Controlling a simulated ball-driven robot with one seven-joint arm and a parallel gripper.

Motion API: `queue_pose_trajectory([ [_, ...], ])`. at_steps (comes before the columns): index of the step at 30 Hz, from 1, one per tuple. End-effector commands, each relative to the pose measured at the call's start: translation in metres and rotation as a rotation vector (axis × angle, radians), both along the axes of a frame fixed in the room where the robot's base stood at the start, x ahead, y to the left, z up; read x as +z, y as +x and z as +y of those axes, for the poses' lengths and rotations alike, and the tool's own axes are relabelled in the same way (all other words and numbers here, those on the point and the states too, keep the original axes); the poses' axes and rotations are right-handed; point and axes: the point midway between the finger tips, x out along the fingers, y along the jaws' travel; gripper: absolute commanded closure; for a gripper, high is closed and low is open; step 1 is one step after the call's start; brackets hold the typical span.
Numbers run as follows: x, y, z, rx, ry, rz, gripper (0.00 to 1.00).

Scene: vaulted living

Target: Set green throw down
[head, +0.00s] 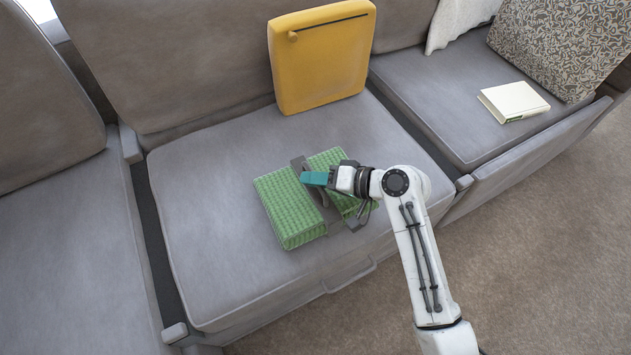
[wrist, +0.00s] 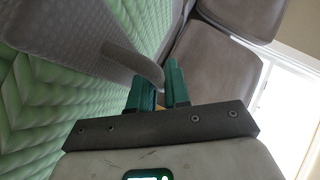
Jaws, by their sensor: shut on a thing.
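The green throw (head: 283,208) is a folded, knitted bundle with a grey band and handle around its middle. It is over the middle sofa seat (head: 210,215), tilted in the picture; I cannot tell whether its underside touches the cushion. My gripper (head: 308,179) reaches in from the right above the throw, its teal fingers closed at the grey handle. In the wrist view the green fabric (wrist: 35,120) fills the left side, and the grey handle (wrist: 135,62) runs to the teal fingers (wrist: 160,82). The exact grip contact is partly hidden.
A yellow cushion (head: 325,60) leans on the backrest behind the throw. A pale book (head: 513,101) lies on the right seat, near a patterned pillow (head: 565,40) and a white cloth (head: 455,22). The left part of the middle seat is clear.

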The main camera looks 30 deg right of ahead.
Motion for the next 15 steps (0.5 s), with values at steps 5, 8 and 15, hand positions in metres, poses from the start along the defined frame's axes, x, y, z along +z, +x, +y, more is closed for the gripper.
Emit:
queue_pose_trajectory([
  [5,-0.0004,0.0007,-0.0004,-0.001,-0.001,-0.005,1.00],
  [8,-0.0021,0.0000,-0.0004,0.000,-0.001,-0.001,0.79],
  [15,-0.0016,0.0002,-0.0004,-0.001,-0.001,-0.002,0.58],
])
